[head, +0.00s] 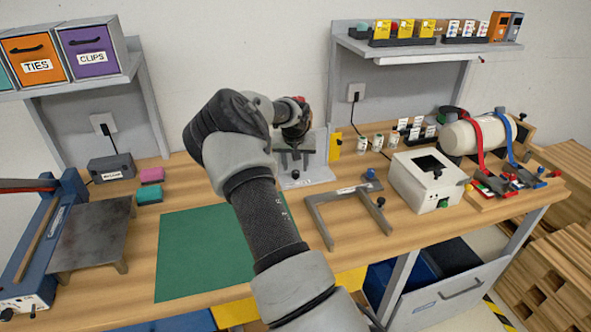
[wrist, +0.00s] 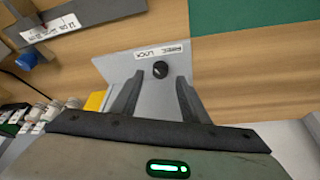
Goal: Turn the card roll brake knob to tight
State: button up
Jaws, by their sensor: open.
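A small black knob (wrist: 160,70) sits on a light grey metal plate (wrist: 118,67) in the wrist view. A white label (wrist: 160,52) beside it seems to read "FREE LOCK"; I cannot tell which way the knob points. My gripper (wrist: 160,77) is open, its two dark fingers on either side of the knob in the picture and apart from it. In the head view my gripper (head: 293,158) hangs above this plate (head: 318,172), and the knob (head: 295,174) shows just below the fingers. A card roll cannot be clearly made out.
A grey U-shaped frame (head: 322,222) and a white box (head: 428,180) stand to the right. A white roll with straps (head: 480,134) lies farther right. A green mat (head: 205,255) lies left of my arm. The back wall is close behind the plate.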

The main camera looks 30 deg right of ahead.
aim_at(296, 172)
jog(key=shift+x, duration=1.8)
grip_shut()
jog(key=shift+m+h+p, duration=0.3)
jog(key=shift+m, duration=0.5)
grip_release()
jog(key=v, duration=1.7)
jog(key=shift+w+r, duration=0.3)
jog(key=shift+r, duration=0.1)
